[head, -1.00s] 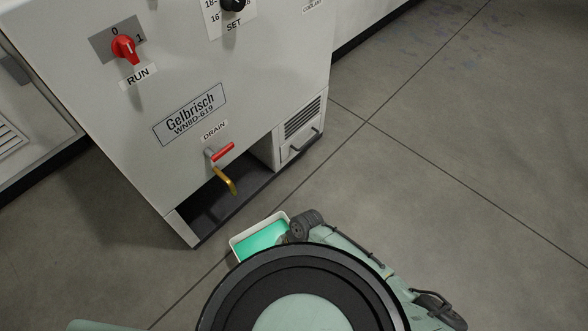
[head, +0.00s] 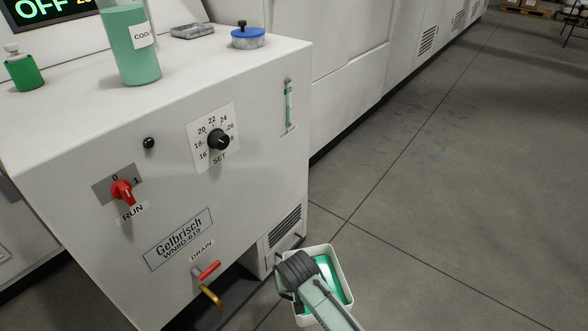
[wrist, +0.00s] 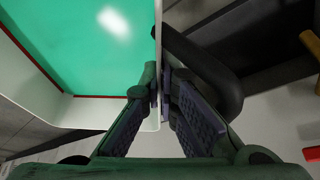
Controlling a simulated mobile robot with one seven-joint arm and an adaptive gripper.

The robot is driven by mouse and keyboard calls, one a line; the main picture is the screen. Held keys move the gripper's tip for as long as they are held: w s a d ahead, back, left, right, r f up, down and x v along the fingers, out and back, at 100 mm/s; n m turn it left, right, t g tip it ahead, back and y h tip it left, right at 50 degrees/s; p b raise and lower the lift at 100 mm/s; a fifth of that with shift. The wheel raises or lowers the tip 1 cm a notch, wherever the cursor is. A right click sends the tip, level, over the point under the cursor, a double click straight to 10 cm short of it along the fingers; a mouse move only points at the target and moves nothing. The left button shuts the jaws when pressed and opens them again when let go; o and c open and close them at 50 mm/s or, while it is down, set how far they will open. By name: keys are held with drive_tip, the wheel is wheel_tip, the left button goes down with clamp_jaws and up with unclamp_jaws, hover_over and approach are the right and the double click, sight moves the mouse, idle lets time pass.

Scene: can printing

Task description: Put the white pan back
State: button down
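The white pan (head: 346,281) holds teal-green liquid and hangs near the lower right corner of the machine in the head view. My gripper (head: 292,290) is at the pan's left side there, its fingers mostly hidden by the wrist. In the wrist view my gripper (wrist: 162,88) has one finger on each side of the wall of the pan (wrist: 80,110), closed on it. The liquid looks level and the pan looks upright. The dark recess (head: 232,292) under the machine opens below the drain valve.
The white machine (head: 110,240) carries a red drain lever (head: 206,271) and a yellow spout (head: 212,297) just left of the pan. A vent panel (head: 284,228) is close behind the pan. A coolant bottle (head: 132,50) stands on top. The floor to the right is clear.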

drive_tip(key=r+m, duration=0.1)
drive_tip(key=w+d+r+m, duration=0.1)
drive_tip(key=shift+w+r+h, duration=0.1)
drive_tip(key=shift+r+h, duration=0.2)
drive_tip(key=shift+h, duration=0.1)
drive_tip(key=shift+w+d+m, duration=0.1)
drive_tip(key=shift+w+m, duration=0.15)
drive_tip(key=shift+m, duration=0.05)
drive_tip(key=x, duration=0.4)
drive_tip(key=shift+w+d+f, duration=0.1)
drive_tip(key=shift+w+d, duration=0.05)
drive_tip(key=shift+w, duration=0.2)
